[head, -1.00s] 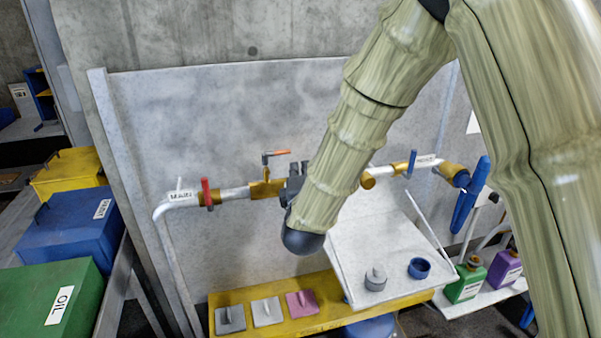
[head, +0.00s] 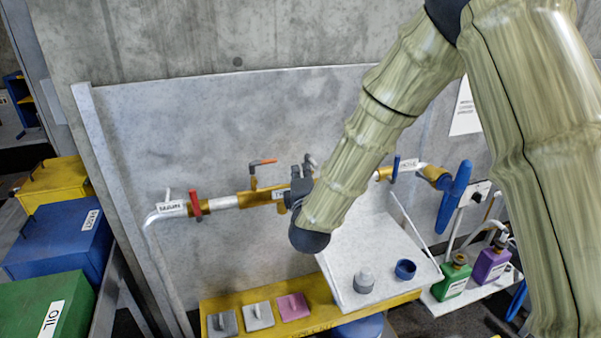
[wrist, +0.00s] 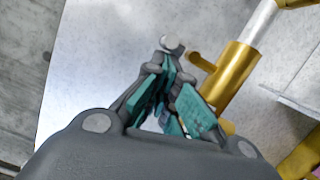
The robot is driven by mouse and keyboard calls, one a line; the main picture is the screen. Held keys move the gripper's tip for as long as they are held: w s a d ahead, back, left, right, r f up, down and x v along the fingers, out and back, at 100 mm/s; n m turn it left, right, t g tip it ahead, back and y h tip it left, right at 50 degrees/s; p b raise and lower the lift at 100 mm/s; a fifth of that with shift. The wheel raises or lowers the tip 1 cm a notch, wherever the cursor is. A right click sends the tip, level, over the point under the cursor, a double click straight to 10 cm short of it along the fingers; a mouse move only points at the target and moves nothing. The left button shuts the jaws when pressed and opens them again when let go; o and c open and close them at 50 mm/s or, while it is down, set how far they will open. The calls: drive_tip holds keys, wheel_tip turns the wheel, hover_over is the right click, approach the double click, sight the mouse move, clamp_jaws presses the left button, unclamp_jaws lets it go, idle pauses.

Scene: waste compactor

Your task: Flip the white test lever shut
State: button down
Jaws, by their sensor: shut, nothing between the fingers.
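My gripper (head: 302,174) is at the wall pipe, over its middle stretch, with its fingers pointing at the pipe. In the wrist view its teal-padded fingers (wrist: 172,85) are closed together and hold nothing. A pale grey round end (wrist: 172,43) shows right at the fingertips; I cannot tell whether it is the white test lever or a finger part. A brass fitting (wrist: 232,77) with a short side stub lies just right of the fingers. A partly hidden white label (head: 281,194) sits on the pipe beside my gripper. A small white upright handle (head: 167,194) stands at the pipe's left end.
The pipe also carries a red lever (head: 195,204), an orange lever (head: 262,162) and a blue lever (head: 395,169). A large blue handle (head: 455,197) is at the right. A sloped white tray (head: 342,273) and a yellow bench (head: 310,325) stand below.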

drive_tip(key=shift+f, duration=0.1)
drive_tip(key=shift+s+d+n+y+b, duration=0.1)
drive_tip(key=shift+d+n+y+b, duration=0.1)
drive_tip(key=shift+n+y+b, duration=0.35)
